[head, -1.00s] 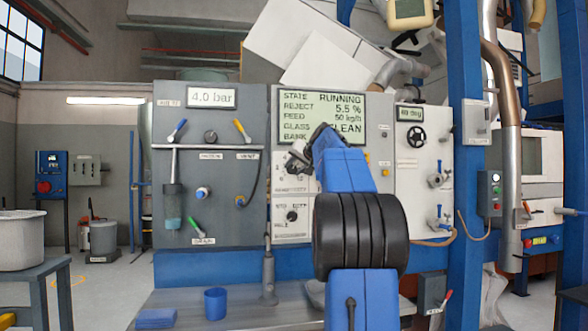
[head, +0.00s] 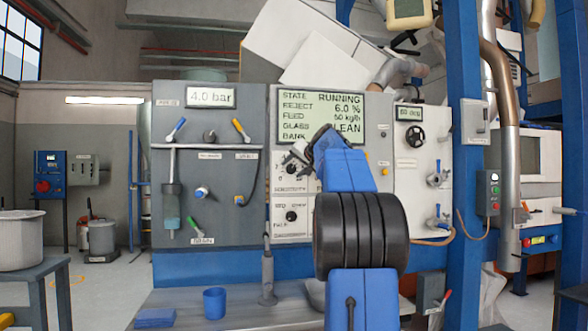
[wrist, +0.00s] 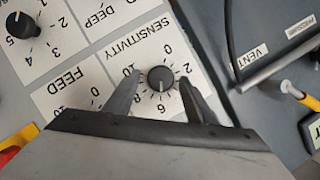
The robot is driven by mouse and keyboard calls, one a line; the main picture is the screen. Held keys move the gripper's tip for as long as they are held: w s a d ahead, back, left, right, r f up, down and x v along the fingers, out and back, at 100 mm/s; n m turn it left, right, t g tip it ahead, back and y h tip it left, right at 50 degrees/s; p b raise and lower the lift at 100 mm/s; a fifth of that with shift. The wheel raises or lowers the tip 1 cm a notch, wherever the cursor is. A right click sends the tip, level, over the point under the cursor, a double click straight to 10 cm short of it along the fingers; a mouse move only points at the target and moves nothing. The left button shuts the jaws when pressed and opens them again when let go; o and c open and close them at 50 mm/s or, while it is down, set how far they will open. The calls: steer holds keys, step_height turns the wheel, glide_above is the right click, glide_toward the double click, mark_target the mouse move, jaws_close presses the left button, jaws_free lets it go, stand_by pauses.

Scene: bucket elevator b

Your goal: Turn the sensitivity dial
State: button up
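The sensitivity dial (wrist: 160,78) is a small round black knob with a white pointer line, on a white plate with a number scale, upside down in the wrist view. My gripper (wrist: 158,80) is open, with one finger on each side of the knob. A gap shows between each finger and the knob. In the head view my gripper (head: 298,154) is at the white control plate, and it and the arm hide part of the plate. The display (head: 320,117) reads RUNNING and REJECT 6.0 %.
A FEED scale is beside the sensitivity scale. A VENT label (wrist: 249,63) and a pipe are at the right. In the head view, a blue cup (head: 215,302) stands on the bench below.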

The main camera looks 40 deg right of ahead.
steer(key=v, duration=1.7)
steer(key=shift+s, duration=0.15)
steer(key=shift+a, duration=0.15)
steer(key=s+a+f+n+g+y, duration=0.2)
steer(key=a+f+n, duration=0.1)
steer(key=a+f, duration=1.1)
steer(key=s+a+f+n+g+y, duration=0.2)
steer(key=a+f+g, duration=0.1)
steer(key=a+f, duration=1.1)
steer(key=s+a+f+n+g, duration=0.2)
steer(key=s+a+f, duration=0.6)
steer(key=f, duration=0.5)
steer(key=s+a+f+n+g, duration=0.2)
steer(key=s+a+f+n, duration=0.2)
steer(key=s+f, duration=0.9)
steer(key=a+f, duration=0.1)
steer(key=a, duration=0.2)
steer(key=shift+a, duration=0.4)
